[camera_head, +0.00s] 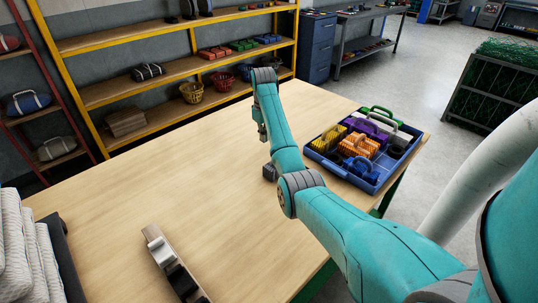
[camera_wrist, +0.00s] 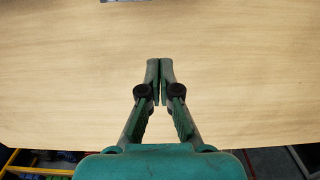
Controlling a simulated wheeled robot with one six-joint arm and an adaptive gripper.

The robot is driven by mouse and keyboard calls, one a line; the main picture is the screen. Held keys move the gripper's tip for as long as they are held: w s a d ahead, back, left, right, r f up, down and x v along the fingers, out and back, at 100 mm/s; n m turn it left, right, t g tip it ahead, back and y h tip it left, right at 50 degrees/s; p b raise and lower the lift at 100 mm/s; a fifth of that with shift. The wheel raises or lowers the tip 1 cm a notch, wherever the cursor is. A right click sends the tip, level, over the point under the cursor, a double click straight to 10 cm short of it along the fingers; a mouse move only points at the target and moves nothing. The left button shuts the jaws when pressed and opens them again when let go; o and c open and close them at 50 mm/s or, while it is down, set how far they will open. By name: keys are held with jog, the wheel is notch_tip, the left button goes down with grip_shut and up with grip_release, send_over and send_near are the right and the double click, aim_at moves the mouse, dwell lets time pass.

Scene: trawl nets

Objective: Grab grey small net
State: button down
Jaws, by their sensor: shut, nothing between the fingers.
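No item clearly reads as the grey small net. A blue tray (camera_head: 343,171) at the table's right end holds several coloured bundles with handles: yellow, purple, orange, blue, green, pale grey and dark. The pale grey bundle (camera_head: 392,131) lies toward the tray's back right, partly hidden by its neighbours. My gripper is shut and empty in the wrist view (camera_wrist: 160,70), above bare wooden tabletop.
A metal and black tool (camera_head: 172,262) lies on the table (camera_head: 150,215) at front left, beside a stack of white folded material (camera_head: 22,245). Yellow-framed shelves (camera_head: 165,72) stand behind. A crate of green netting (camera_head: 495,95) stands at right. The middle of the table is clear.

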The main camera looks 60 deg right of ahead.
aim_at(264, 161)
notch_tip(264, 161, down, 10)
jog(key=shift+r, duration=0.1)
jog(key=shift+s+a, duration=0.25)
jog(key=shift+s, duration=0.75)
jog(key=shift+s+a, duration=0.25)
jog(key=shift+s, duration=0.75)
jog(key=shift+s, duration=0.1)
